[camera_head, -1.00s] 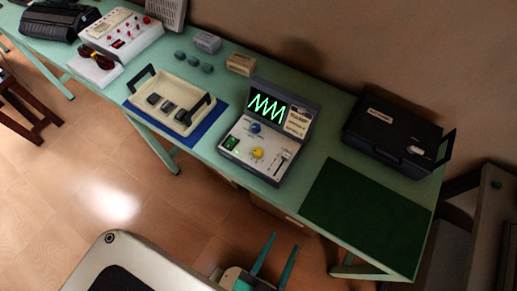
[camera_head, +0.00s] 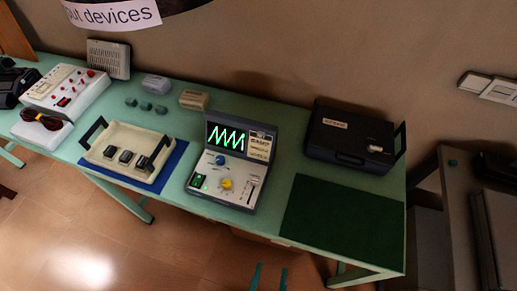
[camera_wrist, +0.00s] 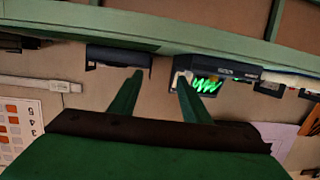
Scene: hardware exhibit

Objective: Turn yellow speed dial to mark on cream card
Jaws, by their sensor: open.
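The yellow speed dial (camera_head: 226,184) is on the sloping front panel of a grey console (camera_head: 212,196) on the green table. A cream card (camera_head: 261,146) with dark writing, too small to read, is on the console's upright back, right of the green waveform screen (camera_head: 225,138). My gripper (camera_head: 270,268) shows only as two teal fingertips at the bottom edge, apart from the console and in front of the table. In the wrist view my gripper (camera_wrist: 160,77) is open and empty; the lit screen (camera_wrist: 206,86) appears inverted beyond the right finger. The dial's pointer is too small to read.
A blue knob (camera_head: 220,159) and a slider (camera_head: 250,188) are near the dial. A cream tray (camera_head: 104,158) stands left, a black case (camera_head: 330,150) behind right. A dark green mat (camera_head: 345,222) lies bare on the right of the table (camera_head: 275,205).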

